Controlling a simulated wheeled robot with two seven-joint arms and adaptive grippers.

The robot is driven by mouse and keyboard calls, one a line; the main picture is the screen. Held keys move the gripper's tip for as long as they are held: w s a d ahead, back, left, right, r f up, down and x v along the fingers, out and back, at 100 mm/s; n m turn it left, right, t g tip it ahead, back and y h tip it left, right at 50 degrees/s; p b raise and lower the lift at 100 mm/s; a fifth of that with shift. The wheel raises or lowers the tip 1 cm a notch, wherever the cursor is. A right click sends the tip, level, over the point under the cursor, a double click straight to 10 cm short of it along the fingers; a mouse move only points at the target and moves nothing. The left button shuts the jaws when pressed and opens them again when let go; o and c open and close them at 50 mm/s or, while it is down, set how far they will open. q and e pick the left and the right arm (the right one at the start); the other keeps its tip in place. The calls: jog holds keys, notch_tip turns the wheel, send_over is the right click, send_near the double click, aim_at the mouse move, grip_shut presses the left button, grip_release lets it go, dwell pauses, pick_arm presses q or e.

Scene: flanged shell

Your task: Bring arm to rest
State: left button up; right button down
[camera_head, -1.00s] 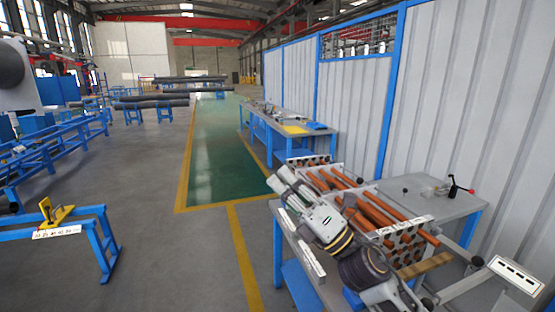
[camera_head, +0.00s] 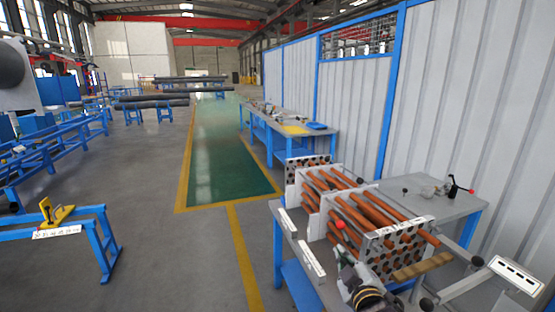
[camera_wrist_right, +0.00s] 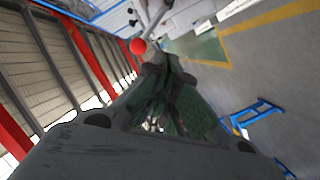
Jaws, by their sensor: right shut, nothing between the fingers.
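My right gripper (camera_head: 346,264) is low in the head view, beside the front of the flanged shell's tube rack. Part of it and my arm are cut off by the bottom edge. In the right wrist view its dark fingers (camera_wrist_right: 170,82) are closed together with nothing held. The shell rack (camera_head: 420,236) has perforated plates and several copper-orange tubes and sits on the blue-legged table. My left gripper is not in view.
A red ball knob (camera_head: 340,224) is close to my right gripper; it also shows in the right wrist view (camera_wrist_right: 137,46). A grey side table (camera_head: 440,204) stands against the corrugated wall. The floor (camera_head: 180,255) to the left is open.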

jog(key=s+d+f+m+g, duration=0.2)
jog(key=s+f+m+g, duration=0.3)
jog(key=s+f, duration=0.65)
jog(key=s+d+f+m+g, duration=0.2)
jog(key=s+f+m+g, duration=0.1)
jog(key=s+f+g, duration=0.7)
jog(key=s+d+f+t, duration=0.1)
jog(key=s+f, duration=0.1)
jog(key=f, duration=1.5)
jog(key=s+f, duration=0.2)
jog(key=f, duration=1.5)
jog(key=s+d+f, duration=0.3)
jog(key=s+f, duration=0.7)
jog(key=s, duration=0.1)
jog(key=s+d+f+g, duration=0.1)
jog(key=s+d+f, duration=0.2)
jog(key=s+f, duration=0.7)
jog(key=shift+s+n+h, duration=0.4)
jog(key=shift+s, duration=0.05)
